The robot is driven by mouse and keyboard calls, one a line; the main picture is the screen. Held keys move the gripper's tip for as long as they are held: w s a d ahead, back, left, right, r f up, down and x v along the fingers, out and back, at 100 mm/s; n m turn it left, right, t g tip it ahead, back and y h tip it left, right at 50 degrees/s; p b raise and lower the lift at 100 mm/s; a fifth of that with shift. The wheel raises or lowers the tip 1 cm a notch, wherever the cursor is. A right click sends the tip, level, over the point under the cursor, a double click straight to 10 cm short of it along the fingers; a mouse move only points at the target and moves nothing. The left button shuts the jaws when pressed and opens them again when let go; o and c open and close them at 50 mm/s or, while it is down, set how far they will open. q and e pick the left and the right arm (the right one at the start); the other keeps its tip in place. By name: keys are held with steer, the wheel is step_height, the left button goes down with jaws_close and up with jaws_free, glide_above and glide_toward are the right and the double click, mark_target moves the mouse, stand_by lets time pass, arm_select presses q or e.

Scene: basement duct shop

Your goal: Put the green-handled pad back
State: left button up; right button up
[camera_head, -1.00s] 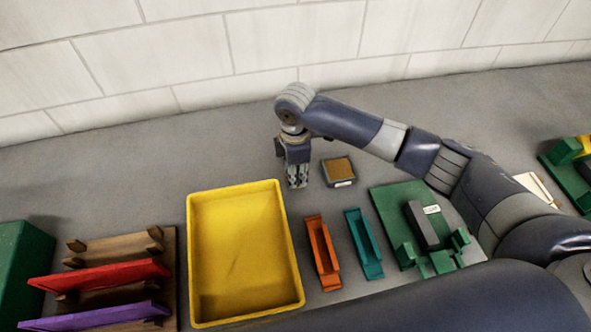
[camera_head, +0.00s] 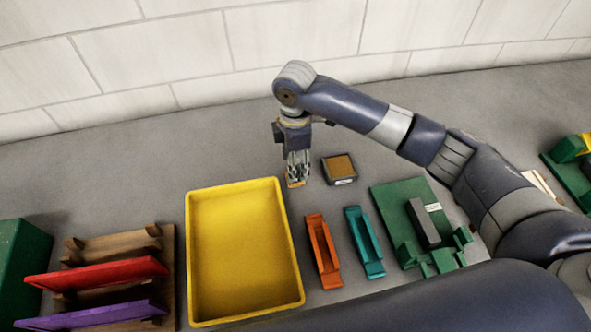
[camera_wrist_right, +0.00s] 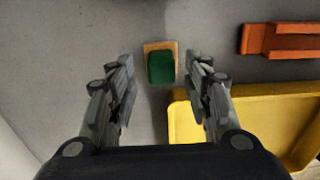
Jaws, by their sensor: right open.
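The green-handled pad (camera_wrist_right: 161,65), a green block on a tan base, stands on the bench ahead of my right fingertips in the right wrist view, centred between them and apart from them. In the head view only a tan edge of the pad (camera_head: 296,184) shows below the fingers; the rest is hidden. My right gripper (camera_head: 298,176) is open and empty, pointing down above the pad. A small dark box with a tan top and a white label (camera_head: 339,168) sits just right of it. My left gripper is out of view.
A yellow tray (camera_head: 190,255) stands close in front of the pad. Orange (camera_head: 323,250) and teal (camera_head: 365,241) holders and a green fixture (camera_head: 392,195) with a dark block lie to the right. A wooden rack (camera_head: 168,250) holds red and purple boards. Bare bench lies behind.

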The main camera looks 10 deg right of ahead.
step_height(320, 180, up, 8)
steer(key=shift+f+b, duration=0.25)
steer(key=shift+b, duration=0.55)
steer(key=shift+r, duration=0.4)
